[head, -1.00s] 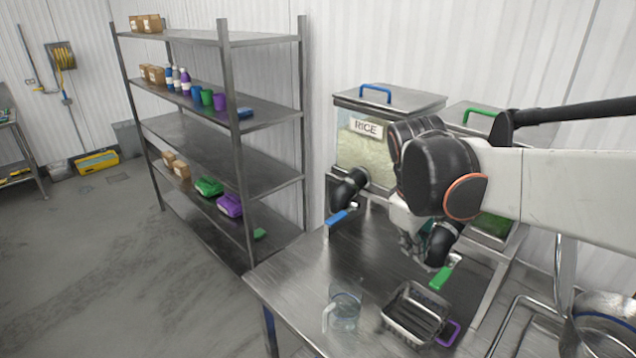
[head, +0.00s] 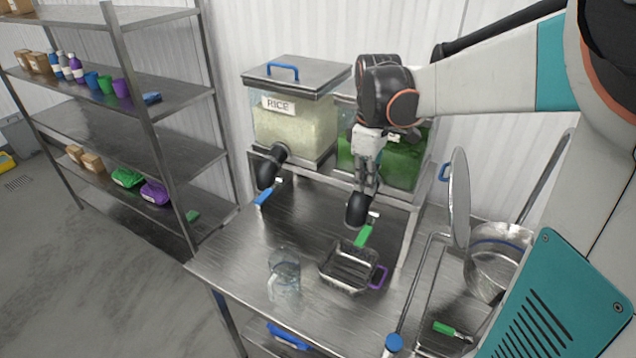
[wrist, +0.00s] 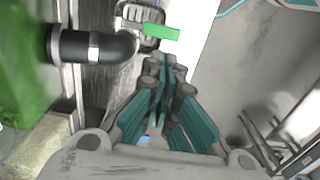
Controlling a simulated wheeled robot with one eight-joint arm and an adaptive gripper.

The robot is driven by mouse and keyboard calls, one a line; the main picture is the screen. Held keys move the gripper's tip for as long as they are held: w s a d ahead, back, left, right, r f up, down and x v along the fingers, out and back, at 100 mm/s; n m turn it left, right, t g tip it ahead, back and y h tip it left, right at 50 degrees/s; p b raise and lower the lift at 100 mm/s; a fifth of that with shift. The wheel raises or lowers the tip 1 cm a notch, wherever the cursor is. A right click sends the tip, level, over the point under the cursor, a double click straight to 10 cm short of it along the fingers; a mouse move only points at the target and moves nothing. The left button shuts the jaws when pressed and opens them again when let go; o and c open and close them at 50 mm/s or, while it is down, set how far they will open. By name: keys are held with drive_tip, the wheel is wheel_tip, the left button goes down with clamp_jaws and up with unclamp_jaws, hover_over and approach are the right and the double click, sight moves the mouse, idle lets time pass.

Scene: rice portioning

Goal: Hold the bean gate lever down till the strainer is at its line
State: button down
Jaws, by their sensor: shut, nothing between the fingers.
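The bean gate lever is a green handle (head: 364,236) at the black spout (head: 357,212) of the bin of green contents (head: 400,170). In the wrist view the green lever (wrist: 161,31) lies just beyond my fingertips. My gripper (head: 368,190) is shut and empty, pointing down by the spout. I cannot tell whether it touches the lever; a gap shows in the wrist view. The strainer (head: 338,283), a metal square basket with a purple handle, stands on the counter below the lever. I see no beans in it; its line cannot be made out.
A clear jug (head: 284,278) stands left of the strainer. The rice bin (head: 295,125) with a blue lever (head: 267,194) is left of the bean bin. A metal pot (head: 497,262) is at the right. The counter's front left (head: 228,262) is bare.

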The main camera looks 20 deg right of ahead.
idle(0.3)
approach(364, 236)
wheel_tip(364, 236, down, 7)
drive_tip(key=w, duration=0.1)
drive_tip(key=shift+w+a, duration=0.25)
drive_tip(key=shift+a, duration=0.1)
drive_tip(key=shift+f, duration=0.1)
idle(0.4)
